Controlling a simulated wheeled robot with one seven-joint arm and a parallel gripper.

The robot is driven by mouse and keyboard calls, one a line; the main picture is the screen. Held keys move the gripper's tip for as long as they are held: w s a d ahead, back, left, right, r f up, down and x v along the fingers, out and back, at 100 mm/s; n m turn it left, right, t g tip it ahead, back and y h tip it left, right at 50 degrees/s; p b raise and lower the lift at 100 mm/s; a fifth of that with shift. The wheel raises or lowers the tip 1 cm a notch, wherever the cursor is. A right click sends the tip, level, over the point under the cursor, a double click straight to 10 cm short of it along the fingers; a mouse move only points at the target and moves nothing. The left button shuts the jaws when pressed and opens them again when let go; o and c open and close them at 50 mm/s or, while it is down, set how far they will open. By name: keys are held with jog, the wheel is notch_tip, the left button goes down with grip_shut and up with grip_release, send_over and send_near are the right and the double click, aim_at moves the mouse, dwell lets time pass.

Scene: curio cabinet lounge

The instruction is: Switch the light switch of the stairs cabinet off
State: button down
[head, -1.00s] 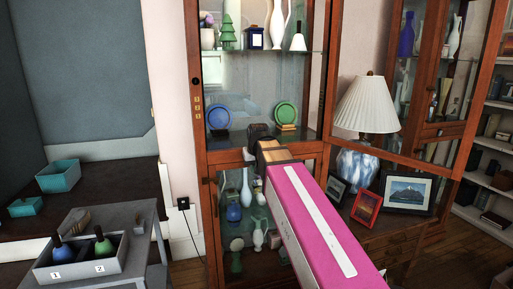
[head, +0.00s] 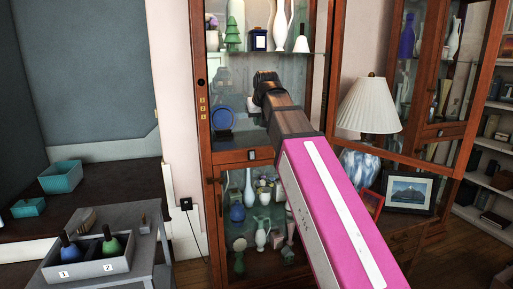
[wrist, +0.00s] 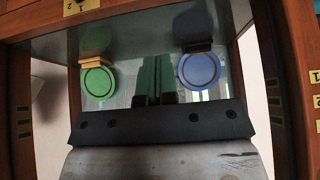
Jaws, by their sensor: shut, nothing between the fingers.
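The tall wooden curio cabinet (head: 206,163) beside the stair area stands ahead of me. On its middle rail, below the plate shelf, is a small light-and-dark fitting (head: 252,154) that looks like the light switch. In the wrist view, which looks upside down, a small yellowish plate with marks (wrist: 84,6) shows on the rail at the top edge. Its on or off position is too small to tell. My gripper (head: 265,78) is shut and empty, above the rail at plate-shelf height; it also shows in the wrist view (wrist: 156,70), between the plates. It is apart from the switch.
A blue plate (head: 222,117) and a green plate (wrist: 98,81) stand on the shelf. A lamp (head: 369,105) and framed pictures (head: 409,191) stand to the right.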

dwell(0.3)
send_over(254, 151)
notch_tip(254, 151, down, 9)
jog(key=shift+a+r, duration=0.1)
jog(key=shift+r, duration=0.05)
jog(key=shift+s+f, duration=0.25)
jog(key=shift+f, duration=0.35)
jog(key=shift+s+f, duration=0.2)
jog(key=shift+f, duration=0.35)
jog(key=shift+s+f, duration=0.1)
jog(key=shift+f, duration=0.55)
jog(key=shift+s+d+f+t, duration=0.3)
jog(key=shift+s+f+t, duration=0.15)
jog(key=shift+f+t, duration=0.05)
jog(key=shift+f+t+y, duration=0.15)
jog(key=shift+t+y, duration=0.15)
jog(key=shift+w, duration=0.15)
